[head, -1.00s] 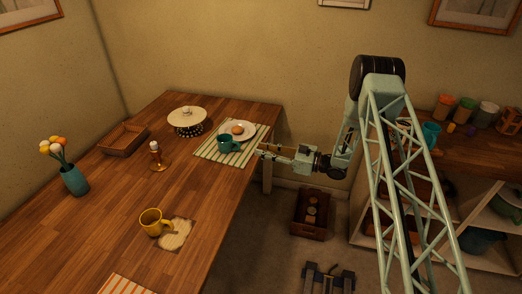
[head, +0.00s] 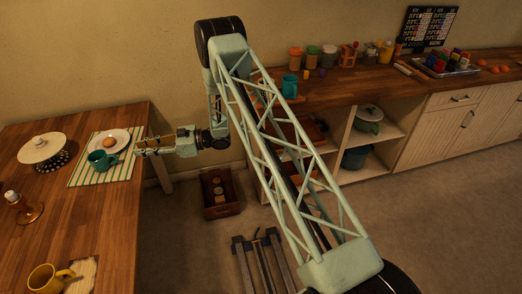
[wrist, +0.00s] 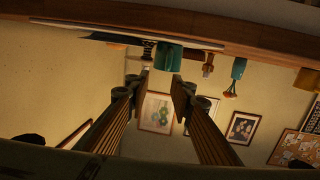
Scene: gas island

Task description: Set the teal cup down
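A teal cup (head: 103,160) stands upright on a green-and-white striped placemat (head: 118,172) on the wooden table, in front of a white plate. My gripper (head: 139,147) is just right of the cup at the table's right edge, apart from it. In the wrist view, which looks upside down, my gripper (wrist: 161,82) has its two fingers spread with nothing between them. The teal cup (wrist: 168,56) shows beyond the fingertips against the table edge. A second teal cup (head: 290,86) stands on the counter behind my arm.
The white plate (head: 109,140) holds a round brown item. A cake stand (head: 42,150), a candle holder (head: 24,208) and a yellow mug (head: 47,279) stand on the table. A wooden crate (head: 220,192) sits on the floor. The table's front right is clear.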

